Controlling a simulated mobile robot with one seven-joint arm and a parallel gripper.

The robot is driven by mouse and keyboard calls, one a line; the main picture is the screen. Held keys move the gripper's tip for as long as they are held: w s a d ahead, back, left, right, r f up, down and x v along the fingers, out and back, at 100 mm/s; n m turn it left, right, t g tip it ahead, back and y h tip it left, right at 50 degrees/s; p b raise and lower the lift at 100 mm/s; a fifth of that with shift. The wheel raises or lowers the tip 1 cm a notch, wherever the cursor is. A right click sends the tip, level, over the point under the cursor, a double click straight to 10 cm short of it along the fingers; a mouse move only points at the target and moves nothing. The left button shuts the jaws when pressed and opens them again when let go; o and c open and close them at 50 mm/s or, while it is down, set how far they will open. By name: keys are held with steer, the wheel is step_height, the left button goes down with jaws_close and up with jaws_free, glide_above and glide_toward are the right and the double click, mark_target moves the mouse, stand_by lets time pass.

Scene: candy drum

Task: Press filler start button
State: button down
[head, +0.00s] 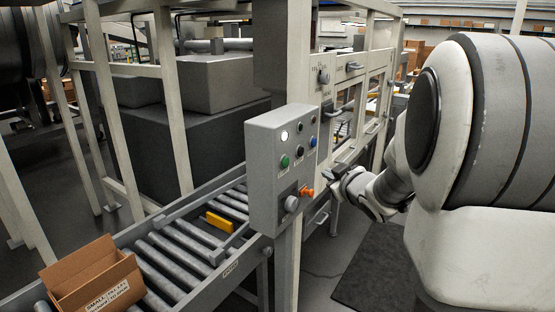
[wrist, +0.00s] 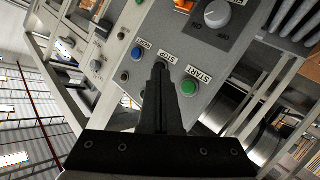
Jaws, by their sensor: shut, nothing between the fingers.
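The control box (head: 262,180) is grey and stands beside the roller conveyor in the head view. Its green button (head: 284,161) also shows in the wrist view (wrist: 188,89), next to a START label (wrist: 199,73). The STOP label (wrist: 167,55) and the blue button (wrist: 136,54) by the RESET label lie to its left there. My gripper (wrist: 160,68) is shut and empty. In the wrist view its tips overlap the spot below the STOP label and hide the button there. The green button is just right of the fingers, apart from them in the picture. In the head view my gripper (head: 334,176) is right of the box.
An orange switch (head: 307,192) and a grey knob (head: 290,203) stick out low on the box. An open cardboard box (head: 93,275) sits on the roller conveyor (head: 168,258) at lower left. A machine frame (head: 324,140) stands behind my gripper. A dark mat (head: 375,275) lies on the floor.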

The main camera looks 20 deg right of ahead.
mark_target(285, 162)
steer(key=shift+w+a, duration=0.1)
steer(key=w+a+b, duration=0.4)
steer(key=w+a, duration=0.1)
steer(key=w, duration=0.1)
steer(key=shift+w+a, duration=0.15)
steer(key=shift+w, duration=0.2)
stand_by(2.1)
steer(key=shift+w+a+b, duration=0.25)
steer(key=shift+w+b, duration=0.05)
steer(key=shift+w, duration=0.05)
